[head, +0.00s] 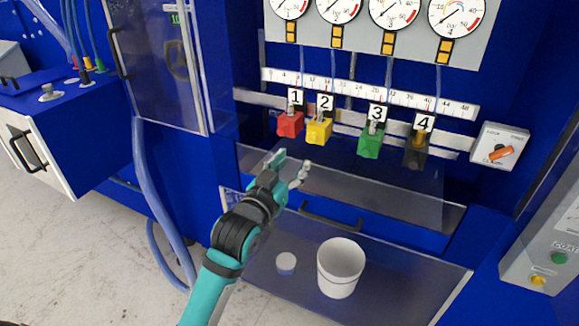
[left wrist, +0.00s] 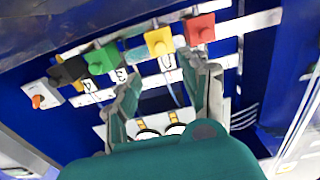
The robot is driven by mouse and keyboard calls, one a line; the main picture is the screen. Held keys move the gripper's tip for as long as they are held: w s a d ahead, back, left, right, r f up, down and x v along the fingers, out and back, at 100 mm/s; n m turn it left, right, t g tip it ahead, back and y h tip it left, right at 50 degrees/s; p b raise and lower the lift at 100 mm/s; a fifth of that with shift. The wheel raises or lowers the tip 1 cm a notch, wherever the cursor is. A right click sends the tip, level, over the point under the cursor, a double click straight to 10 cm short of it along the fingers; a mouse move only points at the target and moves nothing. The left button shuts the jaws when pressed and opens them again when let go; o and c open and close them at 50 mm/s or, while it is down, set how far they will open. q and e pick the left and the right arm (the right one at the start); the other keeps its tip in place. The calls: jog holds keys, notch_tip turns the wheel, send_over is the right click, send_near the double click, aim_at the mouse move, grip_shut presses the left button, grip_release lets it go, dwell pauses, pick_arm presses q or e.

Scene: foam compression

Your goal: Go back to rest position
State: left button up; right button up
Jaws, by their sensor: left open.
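My left gripper (head: 291,170) is open and empty. It hangs in front of the blue machine, below the red block (head: 290,124) and yellow block (head: 319,130). In the left wrist view the open fingers (left wrist: 165,85) frame the rail area, with the yellow block (left wrist: 159,41) and red block (left wrist: 200,28) beyond the fingertips. A green block (head: 369,143) and a black block (head: 416,152) sit further right under labels 3 and 4. My right gripper is in neither view.
A white cup (head: 340,267) and a small white-topped round piece (head: 286,262) stand on the lower shelf (head: 400,285). A black handle (head: 331,216) sits above them. Gauges (head: 393,10) line the top. A switch box (head: 499,147) is at right. Grey floor (head: 85,245) lies open at left.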

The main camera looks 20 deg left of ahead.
pick_arm(q)
jog(key=shift+s, duration=0.45)
notch_tip(320, 180, down, 21)
jog(key=w+g, duration=0.1)
jog(key=g, duration=0.3)
jog(key=s+d+f+g, duration=0.15)
jog(key=s+f, duration=0.35)
jog(key=f, duration=0.7)
jog(key=s+f+g, duration=0.3)
jog(key=s+f, duration=0.2)
jog(key=f, duration=0.6)
jog(key=s+f+m+g, duration=0.1)
jog(key=s+f+g, duration=0.4)
jog(key=s+f, duration=1.25)
jog(key=s+a+f+g, duration=0.1)
jog(key=s+f, duration=0.2)
jog(key=s, duration=0.8)
jog(key=s+a+f+m+g, duration=0.1)
jog(key=s+f, duration=0.3)
jog(key=s, duration=0.7)
jog(key=shift+s+g+y, duration=0.25)
jog(key=shift+g+y, duration=0.05)
jog(key=shift+g, duration=0.45)
